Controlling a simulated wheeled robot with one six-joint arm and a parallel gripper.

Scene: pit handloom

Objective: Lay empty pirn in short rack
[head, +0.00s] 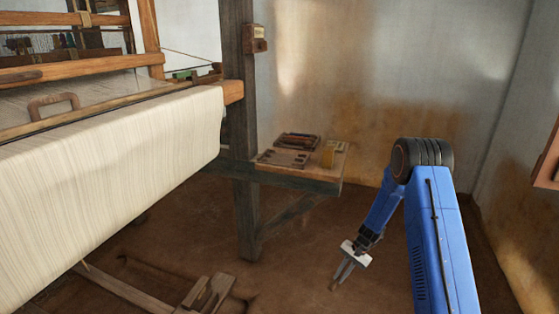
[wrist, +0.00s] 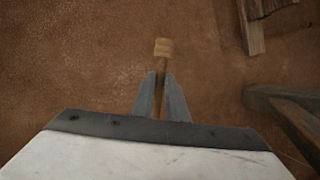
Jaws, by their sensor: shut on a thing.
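My gripper (head: 343,275) hangs low over the earthen floor in the head view, to the right of the bench. In the wrist view my gripper (wrist: 163,95) is shut on a slim wooden pirn (wrist: 162,48), with its paler, ringed end sticking out past the fingertips. It looks bare of yarn, and its other part is hidden between the fingers. On the bench in the head view there is a low wooden rack (head: 284,157) with slots. Behind it lies another dark tray (head: 297,141) with reddish-brown sticks. I cannot tell which of them is the short rack.
The bench (head: 320,186) stands against a dark post (head: 242,130), with a yellowish block (head: 328,154) on its right part. The loom with its pale cloth (head: 110,170) fills the left. Wooden treadles (head: 208,295) lie low in front. Open floor lies between bench and gripper.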

